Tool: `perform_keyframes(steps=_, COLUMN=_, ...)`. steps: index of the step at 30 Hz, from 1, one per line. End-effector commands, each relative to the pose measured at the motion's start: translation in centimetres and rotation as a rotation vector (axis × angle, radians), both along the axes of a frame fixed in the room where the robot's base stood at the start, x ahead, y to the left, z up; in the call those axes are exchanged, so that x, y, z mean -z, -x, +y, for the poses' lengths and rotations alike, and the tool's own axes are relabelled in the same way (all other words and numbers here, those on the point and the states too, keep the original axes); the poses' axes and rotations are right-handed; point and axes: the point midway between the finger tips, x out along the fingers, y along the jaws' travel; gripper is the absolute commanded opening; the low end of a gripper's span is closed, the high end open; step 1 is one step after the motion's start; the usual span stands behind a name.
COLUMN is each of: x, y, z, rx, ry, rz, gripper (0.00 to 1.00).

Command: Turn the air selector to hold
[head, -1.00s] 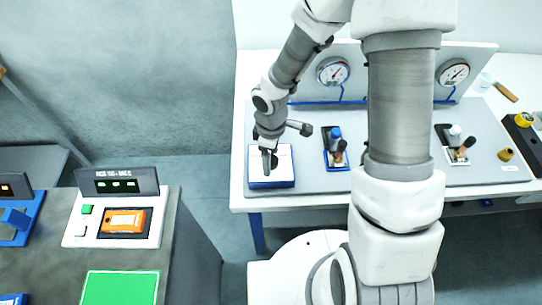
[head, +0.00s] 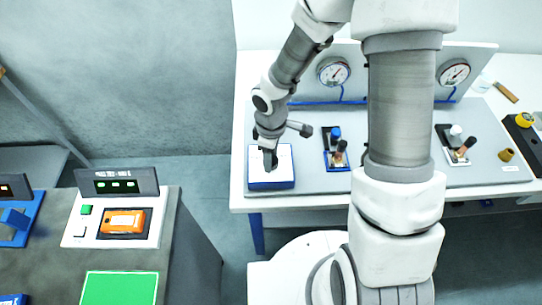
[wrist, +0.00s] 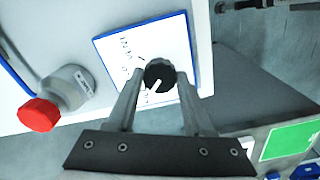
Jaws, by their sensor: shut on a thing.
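The air selector is a black round knob (wrist: 158,73) with a white pointer mark, on a white panel with blue edges (wrist: 118,48). In the wrist view my gripper (wrist: 158,78) has one finger on each side of the knob and is shut on it. The pointer slants toward the lower left of that picture. Small printed labels lie around the knob; some are hidden by the fingers and I cannot read them surely. In the head view my gripper (head: 270,163) is over the white panel (head: 287,176), and it hides the knob.
A grey fitting with a red cap (wrist: 40,114) stands beside the panel in the wrist view. A blue-based valve block (head: 335,158) and a gauge (head: 333,72) are to the right in the head view. A console with an orange device (head: 122,222) stands at the left.

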Motion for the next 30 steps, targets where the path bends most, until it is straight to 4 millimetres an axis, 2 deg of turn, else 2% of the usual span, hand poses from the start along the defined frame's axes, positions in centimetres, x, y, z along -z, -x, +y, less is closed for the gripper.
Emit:
perform_keyframes(steps=8, x=0.23, y=-0.03, z=0.00, rx=0.163, ry=0.002, rz=-0.002, gripper=0.00)
perform_keyframes(steps=21, x=0.23, y=-0.01, z=0.06, rx=0.526, ry=0.001, rz=-0.003, gripper=0.00)
perform_keyframes(steps=30, x=0.10, y=0.01, z=0.06, rx=0.689, ry=0.000, rz=-0.001, gripper=0.00)
